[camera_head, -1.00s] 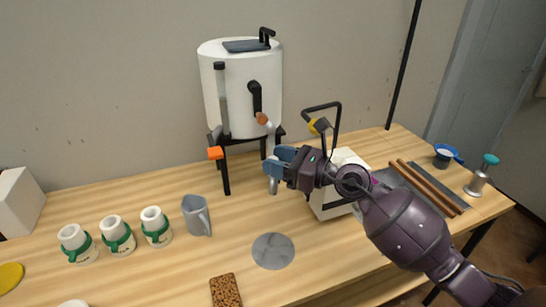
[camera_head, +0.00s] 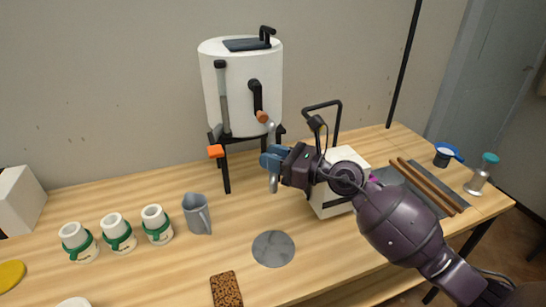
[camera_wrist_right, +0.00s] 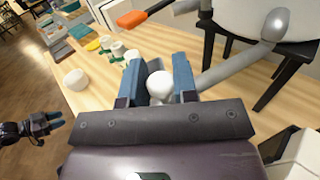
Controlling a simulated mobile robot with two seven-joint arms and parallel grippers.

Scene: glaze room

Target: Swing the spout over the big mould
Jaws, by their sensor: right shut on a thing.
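The grey spout (camera_head: 271,131) comes off the lower front of the white tank (camera_head: 226,75), below a black lever with an orange tip. My right gripper (camera_head: 269,163) is shut on the spout, whose end hangs just below the fingers. In the right wrist view the spout's pipe (camera_wrist_right: 243,62) slants down to the blue fingers, with a pale rounded part (camera_wrist_right: 186,84) between them. Several white moulds with green bands, such as this one (camera_head: 118,232), stand left. I cannot tell which is the big mould. My left gripper (camera_wrist_right: 55,121) shows small in the wrist view, away from the table.
A grey jug (camera_head: 195,214) and a round grey disc (camera_head: 273,249) lie between the moulds and my right arm. A brown cork-like block (camera_head: 226,290) is at the front. A white box (camera_head: 347,157) stands behind my right arm. Two brown rods (camera_head: 430,188) lie at the right.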

